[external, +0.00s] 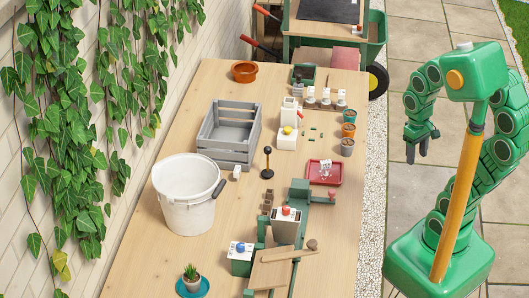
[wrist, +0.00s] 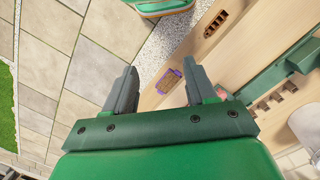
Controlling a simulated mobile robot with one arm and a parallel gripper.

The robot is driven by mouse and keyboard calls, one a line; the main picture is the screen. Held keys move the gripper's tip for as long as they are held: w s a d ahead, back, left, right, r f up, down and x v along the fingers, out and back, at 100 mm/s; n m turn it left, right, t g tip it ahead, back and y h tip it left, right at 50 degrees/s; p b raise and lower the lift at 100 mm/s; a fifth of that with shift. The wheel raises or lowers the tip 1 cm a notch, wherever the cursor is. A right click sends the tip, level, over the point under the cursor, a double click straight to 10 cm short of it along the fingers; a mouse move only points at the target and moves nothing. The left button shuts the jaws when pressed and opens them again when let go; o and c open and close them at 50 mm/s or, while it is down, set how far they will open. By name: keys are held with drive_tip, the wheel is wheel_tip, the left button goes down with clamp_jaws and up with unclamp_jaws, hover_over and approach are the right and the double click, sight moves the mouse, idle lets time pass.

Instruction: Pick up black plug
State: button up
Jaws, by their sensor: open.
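A small upright piece with a black round top and a black foot (external: 267,163) stands mid-table in the external view; it may be the black plug, but I cannot tell for sure. I do not make it out in the wrist view. My gripper (external: 418,153) hangs over the paving to the right of the table, well away from that piece. In the wrist view my gripper (wrist: 161,72) is open, with nothing between its fingers.
On the table (external: 330,248) stand a white bucket (external: 187,208), a grey crate (external: 220,152), a red tray (external: 324,181) and a green fixture (external: 299,195) at the front. Small pots (external: 348,130) line the right edge. The table's lower right is bare.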

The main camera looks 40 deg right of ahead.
drive_tip(key=w+f+n+t, duration=0.2)
drive_tip(key=w+f+t, duration=0.2)
drive_tip(key=w, duration=1.1)
drive_tip(key=w+f+n+t, duration=0.25)
drive_tip(key=w+f, duration=0.25)
drive_tip(key=w, duration=0.9)
drive_tip(key=n+t+y, duration=0.4)
drive_tip(key=t+y, duration=0.1)
drive_tip(key=y, duration=0.6)
hover_over(263, 172)
drive_tip(key=shift+w+f, duration=0.15)
drive_tip(key=shift+f, duration=5.05)
drive_tip(key=shift+c, duration=0.5)
clamp_jaws()
